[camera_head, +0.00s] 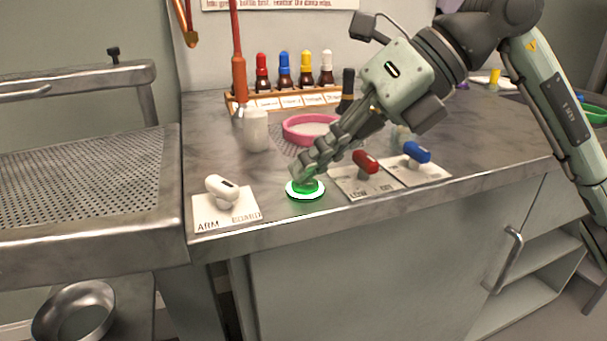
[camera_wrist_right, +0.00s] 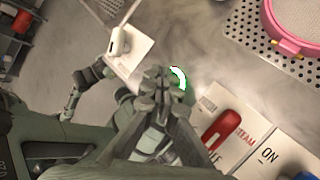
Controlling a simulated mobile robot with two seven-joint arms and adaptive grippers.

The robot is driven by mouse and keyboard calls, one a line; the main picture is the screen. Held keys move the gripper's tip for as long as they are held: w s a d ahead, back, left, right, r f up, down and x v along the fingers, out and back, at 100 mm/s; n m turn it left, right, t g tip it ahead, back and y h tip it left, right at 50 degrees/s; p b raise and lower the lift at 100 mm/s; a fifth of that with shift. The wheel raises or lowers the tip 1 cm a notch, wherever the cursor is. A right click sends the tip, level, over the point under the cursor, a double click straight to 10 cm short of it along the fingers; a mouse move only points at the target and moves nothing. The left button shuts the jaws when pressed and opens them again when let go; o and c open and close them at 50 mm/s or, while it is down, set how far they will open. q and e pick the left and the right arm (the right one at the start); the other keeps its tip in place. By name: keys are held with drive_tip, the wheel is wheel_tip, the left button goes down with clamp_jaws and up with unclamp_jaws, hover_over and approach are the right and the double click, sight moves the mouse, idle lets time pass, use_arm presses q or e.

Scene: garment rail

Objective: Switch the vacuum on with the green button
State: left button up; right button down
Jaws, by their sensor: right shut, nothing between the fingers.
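The green button (camera_head: 306,193) sits in a white ring near the front edge of the metal counter and glows green. My right gripper (camera_head: 302,174) reaches in from the upper right with its fingers shut and empty. The fingertips are right at the top of the button; I cannot tell for sure whether they touch it. In the right wrist view the gripper (camera_wrist_right: 160,95) covers most of the button, and only part of its lit ring (camera_wrist_right: 180,78) shows.
A white lever on the ARM BOARD plate (camera_head: 228,218) stands left of the button. A red lever (camera_head: 366,162) and a blue lever (camera_head: 417,153) stand to the right. A perforated board (camera_head: 80,172) lies left.

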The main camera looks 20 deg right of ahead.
sight(312, 184)
wheel_tip(312, 184, up, 6)
drive_tip(key=p, duration=0.5)
drive_tip(key=shift+r, duration=0.15)
use_arm(q)
wheel_tip(312, 184, up, 5)
drive_tip(key=shift+r, duration=0.2)
drive_tip(key=shift+c, duration=0.5)
idle(0.9)
